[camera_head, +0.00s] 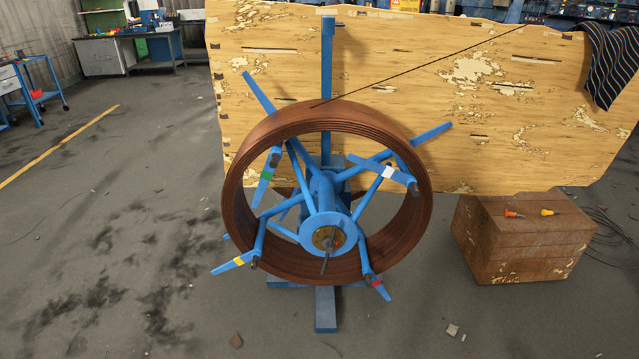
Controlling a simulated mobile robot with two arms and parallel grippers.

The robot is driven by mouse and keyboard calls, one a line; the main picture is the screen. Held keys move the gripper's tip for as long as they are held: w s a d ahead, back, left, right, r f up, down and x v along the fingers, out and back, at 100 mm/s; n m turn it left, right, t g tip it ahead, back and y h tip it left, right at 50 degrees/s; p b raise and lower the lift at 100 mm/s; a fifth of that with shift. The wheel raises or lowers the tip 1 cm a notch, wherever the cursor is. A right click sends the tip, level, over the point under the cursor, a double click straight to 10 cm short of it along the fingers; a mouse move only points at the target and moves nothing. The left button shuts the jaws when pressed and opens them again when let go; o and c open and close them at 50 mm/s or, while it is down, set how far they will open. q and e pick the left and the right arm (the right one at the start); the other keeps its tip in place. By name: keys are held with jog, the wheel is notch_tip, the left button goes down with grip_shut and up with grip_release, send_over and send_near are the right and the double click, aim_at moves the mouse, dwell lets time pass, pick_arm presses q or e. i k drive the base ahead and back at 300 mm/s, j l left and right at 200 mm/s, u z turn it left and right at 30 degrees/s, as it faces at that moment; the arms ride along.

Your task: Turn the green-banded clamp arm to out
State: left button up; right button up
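The green-banded clamp arm (264,183) is a blue bar on the upper left of the reel's front. It hangs from a dark knob (274,159) and slants down and slightly left, its free end near the coil's inner left edge. The brown coil (240,205) sits around the blue reel (318,195). A white-banded arm (371,166) points from its knob up-left, inside the ring. A yellow-banded arm (228,266) points out to the lower left, across the coil's front. A red-banded arm (382,291) points down-right across the coil. Neither gripper is in view.
A large worn wooden board (540,120) stands behind the reel. A wooden crate (520,240) with two small orange-handled items stands at right. The reel's blue foot (325,310) sticks out forward on the floor. The floor at left and in front is mostly clear.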

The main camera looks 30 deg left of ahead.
aim_at(266, 174)
jog(key=i+j+z, duration=0.15)
jog(key=j+z, duration=0.25)
jog(key=j, duration=0.25)
jog(key=i+j+z, duration=0.1)
jog(key=j+z, duration=0.3)
jog(key=j, duration=0.25)
jog(key=j+z, duration=0.4)
jog(key=j, duration=0.25)
